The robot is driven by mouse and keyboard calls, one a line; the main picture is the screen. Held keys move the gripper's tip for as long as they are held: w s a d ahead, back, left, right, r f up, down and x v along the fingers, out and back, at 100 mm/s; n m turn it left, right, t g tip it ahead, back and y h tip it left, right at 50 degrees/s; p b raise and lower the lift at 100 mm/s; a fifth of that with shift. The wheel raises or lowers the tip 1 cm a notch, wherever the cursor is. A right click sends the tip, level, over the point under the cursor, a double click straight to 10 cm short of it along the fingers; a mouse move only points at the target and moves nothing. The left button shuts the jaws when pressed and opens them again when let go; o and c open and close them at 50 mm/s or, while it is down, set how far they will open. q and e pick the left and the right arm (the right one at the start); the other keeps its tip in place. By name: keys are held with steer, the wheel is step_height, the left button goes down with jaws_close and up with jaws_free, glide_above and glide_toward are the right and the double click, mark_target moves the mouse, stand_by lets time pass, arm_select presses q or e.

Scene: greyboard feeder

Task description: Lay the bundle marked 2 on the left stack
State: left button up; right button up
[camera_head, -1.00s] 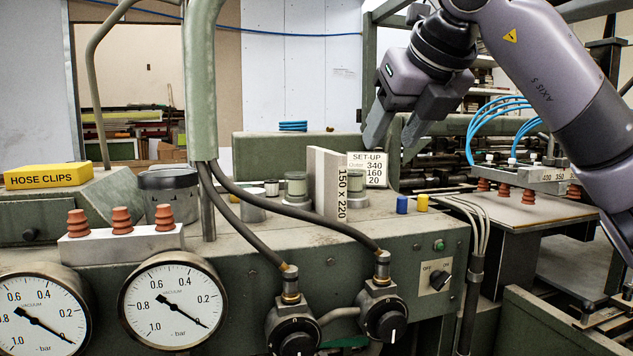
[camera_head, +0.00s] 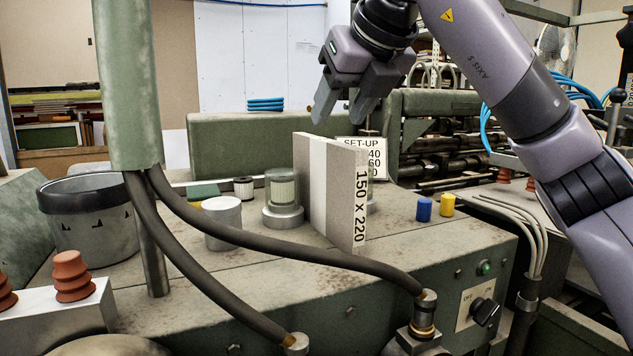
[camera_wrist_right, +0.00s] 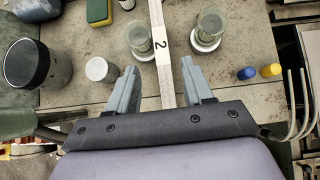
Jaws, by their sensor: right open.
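The bundle marked 2 (camera_head: 315,185) is a flat grey board pack with a white band, standing upright on edge on the machine top. Its near end carries the label 150 x 220; the 2 shows on the band along its top edge in the right wrist view (camera_wrist_right: 162,46). My right gripper (camera_head: 339,120) is open and empty, its fingers pointing down just above the bundle's top edge. In the right wrist view the fingers (camera_wrist_right: 160,72) lie on either side of the bundle's narrow top strip. My left gripper is not in view. I cannot make out the left stack.
Glass-topped cylinders (camera_head: 282,190) stand close on both sides of the bundle. A set-up card (camera_head: 374,150) is behind it. Blue (camera_head: 424,209) and yellow (camera_head: 447,204) plugs stand to the right. A dark hose (camera_head: 300,248) crosses in front. A grey pot (camera_head: 88,220) stands left.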

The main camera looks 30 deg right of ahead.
mark_target(324, 139)
steer(key=p+x, duration=0.1)
steer(key=x, duration=0.5)
steer(key=shift+w+d+r, duration=0.15)
steer(key=shift+w, duration=0.05)
jaws_close()
steer(key=shift+r, duration=0.1)
stand_by(1.0)
